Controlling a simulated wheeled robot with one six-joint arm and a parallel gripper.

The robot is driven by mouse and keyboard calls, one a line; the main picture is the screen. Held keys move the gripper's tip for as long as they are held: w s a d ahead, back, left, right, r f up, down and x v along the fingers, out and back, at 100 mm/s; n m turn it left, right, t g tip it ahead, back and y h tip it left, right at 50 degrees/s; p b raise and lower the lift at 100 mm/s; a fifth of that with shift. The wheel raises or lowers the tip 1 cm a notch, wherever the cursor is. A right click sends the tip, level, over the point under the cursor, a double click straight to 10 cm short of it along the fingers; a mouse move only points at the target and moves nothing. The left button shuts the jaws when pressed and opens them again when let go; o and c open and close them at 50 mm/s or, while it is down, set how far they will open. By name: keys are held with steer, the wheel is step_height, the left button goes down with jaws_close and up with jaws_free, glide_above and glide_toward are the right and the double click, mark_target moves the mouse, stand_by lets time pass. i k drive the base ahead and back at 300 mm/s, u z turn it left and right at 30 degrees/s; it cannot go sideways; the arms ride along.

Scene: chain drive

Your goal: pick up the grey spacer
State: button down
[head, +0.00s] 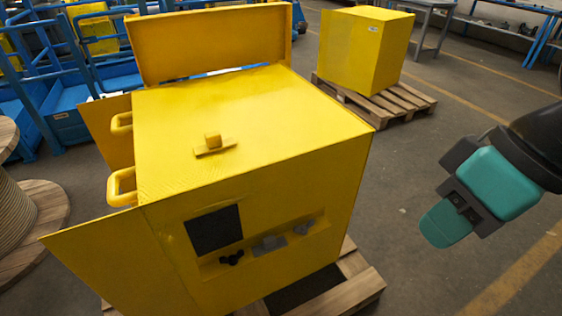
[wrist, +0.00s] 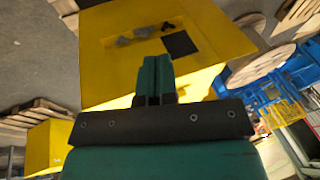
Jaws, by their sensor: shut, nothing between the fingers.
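A yellow cabinet (head: 180,250) has a shallow recess in its front. Small grey parts lie in the recess: one near the middle (head: 268,244) and one nearer the right end (head: 303,228). Which is the grey spacer I cannot tell at this size. The wrist view, roughly upside down, also shows a grey part (wrist: 145,32) and another grey part (wrist: 124,41). My gripper (head: 440,228) hangs to the right of the cabinet, apart from it. Its green fingers (wrist: 154,68) are shut with nothing between them.
Small black parts (head: 232,258) lie at the recess's left, below a black square panel (head: 214,230). A yellow door (head: 105,258) stands open at left. The cabinet sits on a wooden pallet (head: 352,290). A second yellow box (head: 362,50) stands behind. Floor around my gripper is clear.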

mark_target(270, 244)
steer(key=z, duration=1.8)
steer(key=i, duration=1.1)
steer(key=u, duration=4.5)
